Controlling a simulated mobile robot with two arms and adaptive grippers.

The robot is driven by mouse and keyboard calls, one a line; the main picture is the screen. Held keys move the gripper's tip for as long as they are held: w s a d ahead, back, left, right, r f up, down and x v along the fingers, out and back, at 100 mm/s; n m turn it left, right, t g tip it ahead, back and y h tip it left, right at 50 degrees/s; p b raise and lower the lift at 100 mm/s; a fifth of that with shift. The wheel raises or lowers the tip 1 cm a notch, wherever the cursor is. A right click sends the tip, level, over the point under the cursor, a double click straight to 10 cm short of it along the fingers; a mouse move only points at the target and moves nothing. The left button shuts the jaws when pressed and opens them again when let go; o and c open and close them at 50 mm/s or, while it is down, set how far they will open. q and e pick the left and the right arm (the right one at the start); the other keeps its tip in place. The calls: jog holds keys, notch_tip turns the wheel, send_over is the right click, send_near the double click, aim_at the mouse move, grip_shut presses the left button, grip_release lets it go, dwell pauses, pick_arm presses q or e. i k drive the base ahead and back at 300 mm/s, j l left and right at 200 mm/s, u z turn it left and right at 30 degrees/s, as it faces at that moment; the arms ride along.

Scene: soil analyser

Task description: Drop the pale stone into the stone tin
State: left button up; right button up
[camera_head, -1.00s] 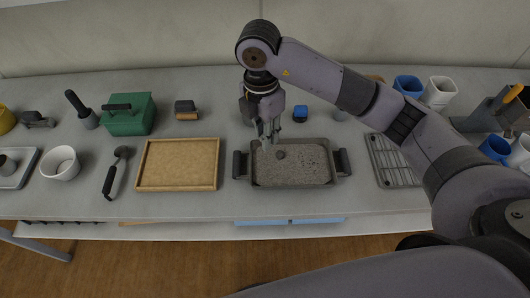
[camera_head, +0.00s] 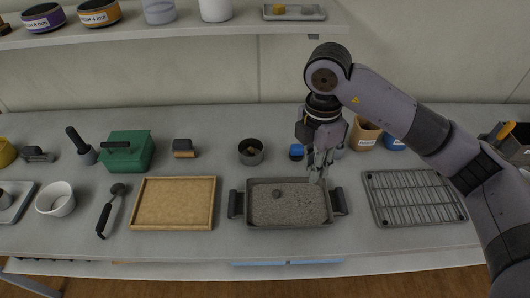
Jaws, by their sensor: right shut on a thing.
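My right gripper (camera_head: 318,174) points down over the back right edge of the grey tray of soil (camera_head: 262,220). It is shut on the pale stone, which is small and mostly hidden between the fingers. A round, open dark tin (camera_head: 251,158), which looks like the stone tin, stands behind the tray, to the left of my right gripper. Something brownish shows inside it. My left gripper is not in view.
A small blue item (camera_head: 297,152) stands between the tin and my right gripper. A wooden tray (camera_head: 175,228) lies left of the soil tray, a wire rack (camera_head: 415,198) right. A green box (camera_head: 128,150) stands at the back left. A shelf (camera_head: 180,33) hangs above.

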aim_at(254, 157)
jog(key=i+u, duration=0.4)
jog(key=i+l+u, duration=0.15)
jog(key=u, duration=0.25)
jog(key=i, duration=0.05)
